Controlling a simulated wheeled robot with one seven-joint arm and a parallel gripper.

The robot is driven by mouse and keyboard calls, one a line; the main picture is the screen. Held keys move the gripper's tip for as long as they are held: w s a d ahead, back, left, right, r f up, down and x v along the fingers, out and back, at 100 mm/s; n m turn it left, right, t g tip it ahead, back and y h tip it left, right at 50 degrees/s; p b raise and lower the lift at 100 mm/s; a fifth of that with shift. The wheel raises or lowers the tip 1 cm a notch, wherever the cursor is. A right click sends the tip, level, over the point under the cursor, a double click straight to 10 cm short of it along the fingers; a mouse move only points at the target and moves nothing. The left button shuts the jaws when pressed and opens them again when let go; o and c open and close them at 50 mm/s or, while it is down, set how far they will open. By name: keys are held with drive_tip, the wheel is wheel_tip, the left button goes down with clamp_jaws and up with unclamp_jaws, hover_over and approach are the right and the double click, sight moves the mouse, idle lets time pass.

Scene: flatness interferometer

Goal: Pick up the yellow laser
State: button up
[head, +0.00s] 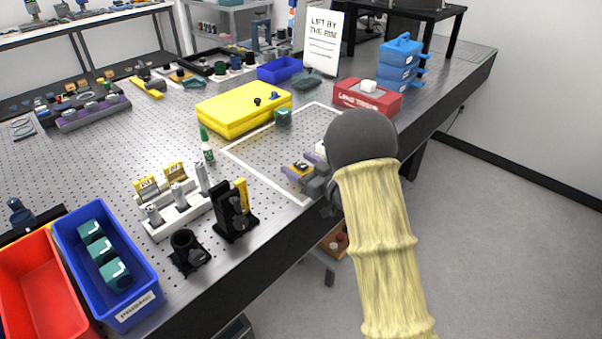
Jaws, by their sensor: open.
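My gripper (302,170) is at the end of my arm, low over the near right part of the perforated table (270,182), inside a white outline. Its fingers look purple and grey, and the jaws are open. A small yellow-and-dark piece (301,167) shows at the fingers; it may be the yellow laser, but it is too small to tell. I cannot tell whether the fingers touch it. My wrist and arm hide what lies just to the right. A large yellow box (240,111) with small knobs on top lies farther back.
A red box (367,97) and stacked blue cases (400,62) are at the back right. A black mount (232,212), a blue bin (133,308) and a red bin (40,290) are at the near left.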

sight(301, 164)
idle(0.4)
drive_tip(key=shift+r, duration=0.1)
clamp_jaws()
wheel_tip(301, 164, up, 10)
idle(0.6)
drive_tip(key=shift+d, duration=0.1)
idle(0.5)
